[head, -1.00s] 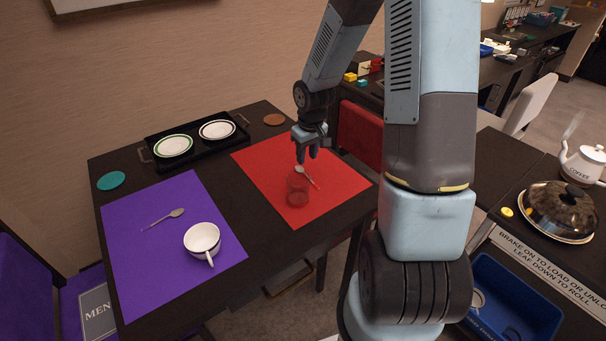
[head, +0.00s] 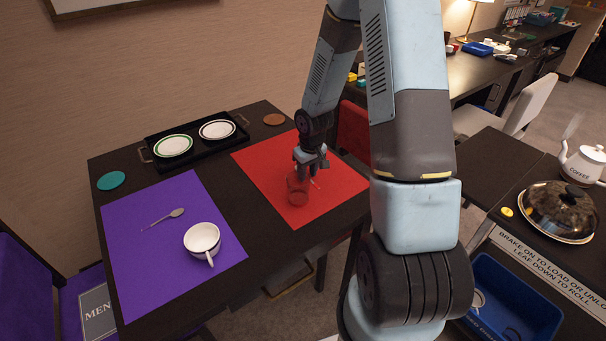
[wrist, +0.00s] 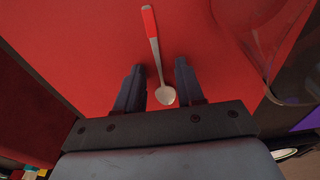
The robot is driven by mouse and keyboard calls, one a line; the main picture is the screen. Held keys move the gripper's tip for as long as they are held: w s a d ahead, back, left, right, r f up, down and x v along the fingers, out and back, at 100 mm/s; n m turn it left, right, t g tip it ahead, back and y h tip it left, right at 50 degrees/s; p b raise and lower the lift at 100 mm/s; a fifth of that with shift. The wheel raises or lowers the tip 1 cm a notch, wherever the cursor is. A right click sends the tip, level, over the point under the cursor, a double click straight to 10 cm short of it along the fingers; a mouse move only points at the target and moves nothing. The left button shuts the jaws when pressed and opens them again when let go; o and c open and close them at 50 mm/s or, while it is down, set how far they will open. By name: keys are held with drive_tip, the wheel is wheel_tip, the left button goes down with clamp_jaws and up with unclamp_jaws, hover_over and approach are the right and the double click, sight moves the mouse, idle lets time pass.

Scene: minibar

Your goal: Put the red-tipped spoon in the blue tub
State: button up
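The red-tipped spoon (wrist: 152,42) lies on the red mat in the wrist view, its red handle end away from my gripper and its bowl close in. My gripper (wrist: 159,70) is open, with one finger on each side of the spoon's bowl end and gaps on both sides. In the head view my gripper (head: 312,172) is low over the red mat and hides most of the spoon. The blue tub (head: 520,292) is at the lower right of the head view, under the cart top. A pale item shows inside it.
A clear red-tinted glass (head: 297,190) stands close beside my gripper; it also shows in the wrist view (wrist: 268,40). A purple mat (head: 150,270) holds a grey spoon (head: 165,217) and a white cup (head: 201,239). A black tray (head: 196,143) carries two plates.

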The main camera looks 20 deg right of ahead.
drive_tip(key=shift+c, duration=0.2)
clamp_jaws()
idle(0.3)
